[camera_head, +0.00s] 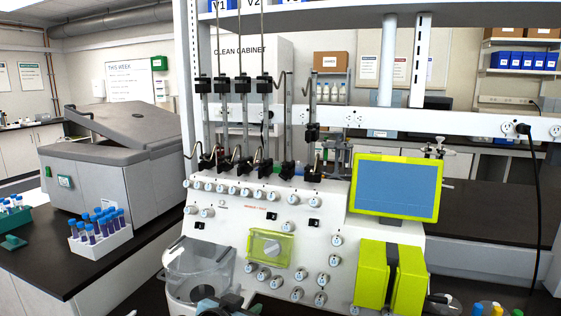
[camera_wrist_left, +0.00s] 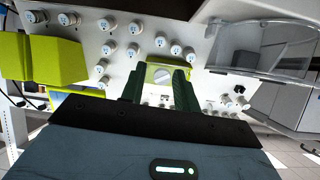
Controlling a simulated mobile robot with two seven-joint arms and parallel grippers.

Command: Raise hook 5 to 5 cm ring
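The cell processor (camera_head: 255,222) is a white console with a row of upright metal poles behind its top edge. Several left poles carry a black clamp high up, such as the clamp (camera_head: 264,82), and another low down. The fifth pole from the left (camera_head: 289,120) has a black clamp (camera_head: 287,170) near its bottom. The pole to its right has clamps at mid-height (camera_head: 312,132) and low down. Hook numbers and ring marks are too small to read. My left gripper (camera_head: 218,304) is at the bottom edge, low before the console. Its green fingers (camera_wrist_left: 160,74) are apart and empty. My right gripper is not visible.
A green-rimmed screen (camera_head: 396,187) and yellow-green block (camera_head: 391,278) are on the console's right. A clear round bowl (camera_head: 197,262) projects at its lower left. A tube rack (camera_head: 100,238) and grey centrifuge-like machine (camera_head: 95,178) stand on the left bench. A shelf crosses above the poles.

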